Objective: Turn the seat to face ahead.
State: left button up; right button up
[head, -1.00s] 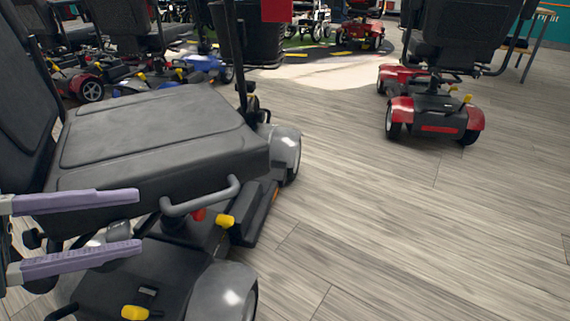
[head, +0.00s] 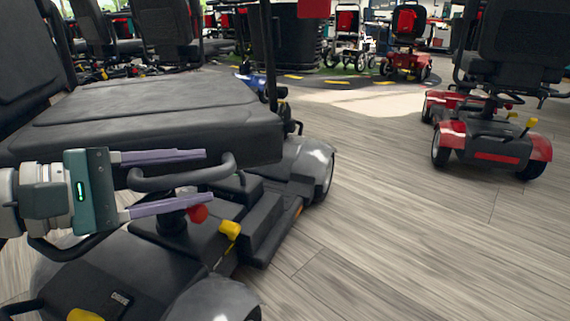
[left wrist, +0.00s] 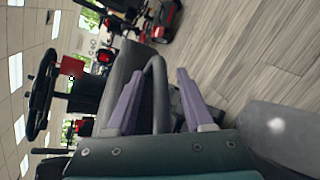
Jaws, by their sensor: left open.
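The black padded seat (head: 160,105) of the near grey scooter fills the left of the head view. Its backrest (head: 25,60) is at the far left and its front edge points right. A grey looped bar (head: 180,182) sticks out from the seat's near side. My left gripper (head: 208,178) is open at this bar, one lilac finger above it and one below. In the left wrist view the bar (left wrist: 158,90) shows between the two spread fingers (left wrist: 159,74); I cannot tell whether they touch it. My right gripper is out of view.
Below the seat are the scooter's black deck, a red knob (head: 197,213), a yellow lever (head: 230,229) and grey fenders (head: 312,160). A red scooter (head: 490,145) stands at the right. Several more scooters stand at the back. The wood floor (head: 420,240) at right is clear.

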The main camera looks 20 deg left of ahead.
pick_arm(q)
jog(key=shift+x, duration=0.8)
jog(key=shift+c, duration=0.2)
grip_shut()
dwell(0.8)
